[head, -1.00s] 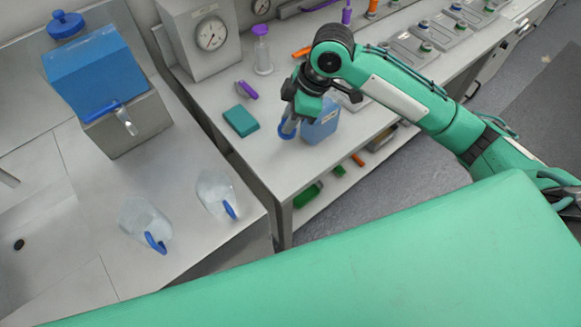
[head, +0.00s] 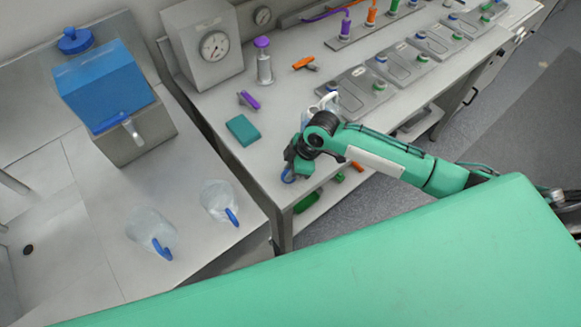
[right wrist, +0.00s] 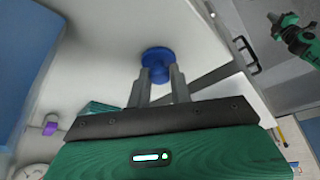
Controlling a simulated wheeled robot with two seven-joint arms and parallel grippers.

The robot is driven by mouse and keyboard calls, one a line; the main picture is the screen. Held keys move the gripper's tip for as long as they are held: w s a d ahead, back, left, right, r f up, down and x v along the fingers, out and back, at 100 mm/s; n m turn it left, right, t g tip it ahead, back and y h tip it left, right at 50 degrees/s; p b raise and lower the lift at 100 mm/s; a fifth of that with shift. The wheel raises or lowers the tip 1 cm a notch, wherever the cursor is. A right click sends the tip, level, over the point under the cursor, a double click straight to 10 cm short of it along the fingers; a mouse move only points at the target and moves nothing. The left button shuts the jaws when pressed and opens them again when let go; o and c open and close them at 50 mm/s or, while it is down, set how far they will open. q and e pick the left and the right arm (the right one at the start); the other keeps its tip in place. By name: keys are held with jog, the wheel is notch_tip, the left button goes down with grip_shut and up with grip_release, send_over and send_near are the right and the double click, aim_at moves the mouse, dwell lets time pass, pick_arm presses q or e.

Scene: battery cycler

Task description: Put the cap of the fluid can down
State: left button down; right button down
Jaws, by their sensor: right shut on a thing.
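The blue round cap (right wrist: 158,57) is between the fingertips of my right gripper (right wrist: 157,80), which is shut on it.
A teal block (head: 242,130) and a purple-handled tool (head: 248,100) lie on the right bench (head: 215,110). Two clear jugs with blue handles, one at the front (head: 152,232), stand on the left bench beside a blue-topped tank (head: 105,88). A gap separates the benches.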

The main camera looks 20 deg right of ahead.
jog(key=shift+f, duration=0.2)
jog(key=c, duration=1.3)
grip_release()
jog(key=shift+o, duration=0.2)
jog(key=shift+r, duration=0.25)
jog(key=shift+d+r, duration=0.2)
jog(key=shift+r, duration=0.15)
jog(key=b+v, duration=0.2)
jog(key=v, duration=0.9)
jog(key=shift+b, duration=0.3)
jog(key=shift+s, duration=0.1)
